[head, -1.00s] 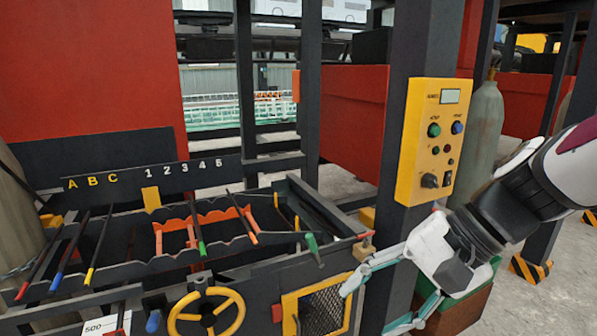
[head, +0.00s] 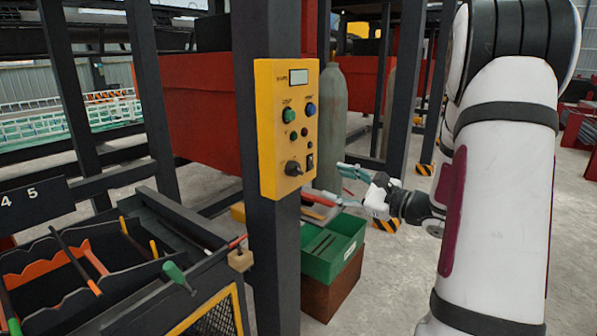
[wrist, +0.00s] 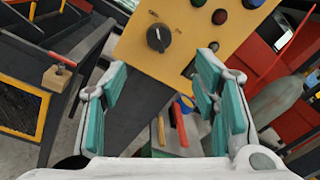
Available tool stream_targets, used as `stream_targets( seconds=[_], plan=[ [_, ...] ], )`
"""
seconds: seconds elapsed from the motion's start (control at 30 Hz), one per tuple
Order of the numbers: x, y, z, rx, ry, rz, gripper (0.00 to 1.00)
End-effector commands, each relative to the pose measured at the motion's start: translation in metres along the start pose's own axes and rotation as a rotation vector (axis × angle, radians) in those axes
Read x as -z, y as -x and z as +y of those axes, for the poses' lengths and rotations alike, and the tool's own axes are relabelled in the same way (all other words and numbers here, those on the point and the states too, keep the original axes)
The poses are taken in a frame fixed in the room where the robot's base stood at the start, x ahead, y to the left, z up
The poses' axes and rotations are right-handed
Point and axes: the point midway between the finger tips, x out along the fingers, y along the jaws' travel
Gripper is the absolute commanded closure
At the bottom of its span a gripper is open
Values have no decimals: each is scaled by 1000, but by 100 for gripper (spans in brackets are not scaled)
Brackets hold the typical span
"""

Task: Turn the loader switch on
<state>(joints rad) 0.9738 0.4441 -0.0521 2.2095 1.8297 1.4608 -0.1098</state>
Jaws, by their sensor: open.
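A yellow control panel (head: 268,130) is fixed to a dark post. A black rotary knob (head: 293,168) sits at its lower left, and a small black rocker switch (head: 310,162) sits to its right. I cannot read which is labelled as the loader switch. In the wrist view the knob (wrist: 158,38) shows a pale pointer mark, ahead of and between my fingers. My gripper (head: 338,186) is to the right of the panel in the head view. In the wrist view my gripper (wrist: 163,63) is open and empty, apart from the knob. The right finger partly covers the rocker area.
Green and red buttons (wrist: 222,16) are above the knob. A grey gas cylinder (head: 330,120) stands behind the panel. A green crate (head: 335,250) sits below it on a brown box. A dark tool rack (head: 120,270) with coloured-handled rods is at left. Open floor is at right.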

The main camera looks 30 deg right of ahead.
Motion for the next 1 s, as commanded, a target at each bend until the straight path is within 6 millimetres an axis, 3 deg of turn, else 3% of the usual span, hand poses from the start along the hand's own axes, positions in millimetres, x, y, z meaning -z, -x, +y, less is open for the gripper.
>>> stream_targets(
  seconds=[0.53,0.73,1.0],
  plan=[
    [-2,-102,2,-5,0,-3,45],
    [-1,-119,2,-4,0,-2,45],
    [-1,-123,2,-4,0,-1,45]
  ],
)
